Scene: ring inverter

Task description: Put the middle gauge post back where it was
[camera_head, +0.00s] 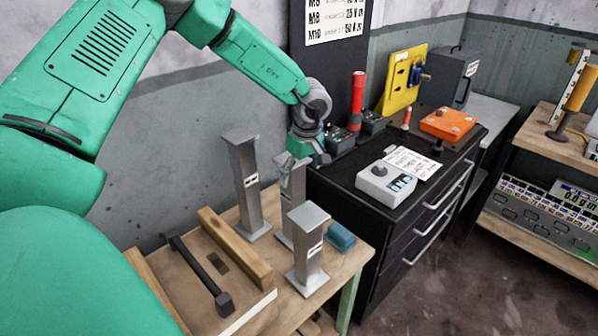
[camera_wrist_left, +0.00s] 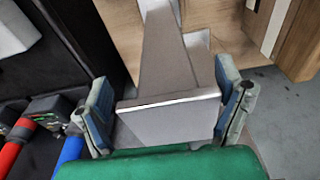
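Three grey metal gauge posts stand at the wooden table's far end in the head view: a tall one (camera_head: 246,190), the middle one (camera_head: 291,205) and a short one (camera_head: 307,255). The middle post is upright, partly hidden by the short post and by my left gripper at its top. My left gripper (camera_head: 303,158) points down over it. In the left wrist view the post's flared cap (camera_wrist_left: 168,120) lies between the two open fingers of my left gripper (camera_wrist_left: 165,100). The fingers are close to the cap's edges and apart from the narrower shaft. My right gripper is not in view.
A blue block (camera_head: 341,237) lies right of the posts. A wooden fixture with a dark bar (camera_head: 200,275) is in front on the table. A black drawer cabinet (camera_head: 400,245) with a grey box (camera_head: 386,184) and a red cylinder (camera_head: 357,95) stands close on the right.

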